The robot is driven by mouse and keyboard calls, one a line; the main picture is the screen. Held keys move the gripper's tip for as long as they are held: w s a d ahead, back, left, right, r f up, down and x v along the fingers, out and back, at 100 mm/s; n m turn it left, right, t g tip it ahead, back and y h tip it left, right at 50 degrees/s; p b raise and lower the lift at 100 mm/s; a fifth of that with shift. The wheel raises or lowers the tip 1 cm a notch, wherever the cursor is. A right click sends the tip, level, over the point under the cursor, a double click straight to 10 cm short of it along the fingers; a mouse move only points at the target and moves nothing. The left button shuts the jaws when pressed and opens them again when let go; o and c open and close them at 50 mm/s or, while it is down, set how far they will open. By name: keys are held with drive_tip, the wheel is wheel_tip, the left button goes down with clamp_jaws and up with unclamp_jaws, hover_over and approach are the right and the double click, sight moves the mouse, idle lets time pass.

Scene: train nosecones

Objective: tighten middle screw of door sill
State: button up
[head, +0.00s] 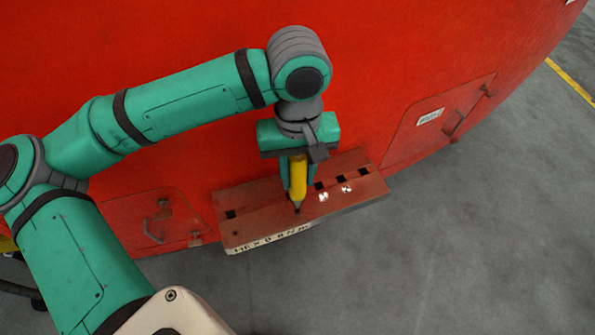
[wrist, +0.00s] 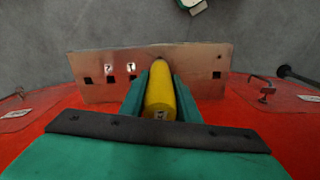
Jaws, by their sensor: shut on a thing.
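The door sill (head: 262,212) is a reddish-brown plate jutting from the red train nose, with square dark holes along its train side. My gripper (head: 298,184) is above the sill's middle, shut on a yellow screwdriver-like tool (head: 299,172). The tool points down, and its dark tip is at the plate near the middle. I cannot tell whether the tip touches a screw; the tool and fingers hide that spot. In the wrist view the tool (wrist: 160,95) lies between the green fingers, over the sill (wrist: 95,62). A small dark spot (wrist: 216,59) shows near one end of the sill.
Two small bright marks (head: 335,193) lie on the sill right of the tool. The red train body (head: 380,50) stands close behind. Hatches with handles flank the sill, left (head: 160,220) and right (head: 440,120). The grey floor (head: 450,240) in front is clear.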

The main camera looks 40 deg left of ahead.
sight(298, 161)
drive_tip(key=shift+f, duration=0.5)
idle(1.0)
drive_tip(key=shift+r, duration=0.1)
drive_tip(key=shift+r, duration=2.7)
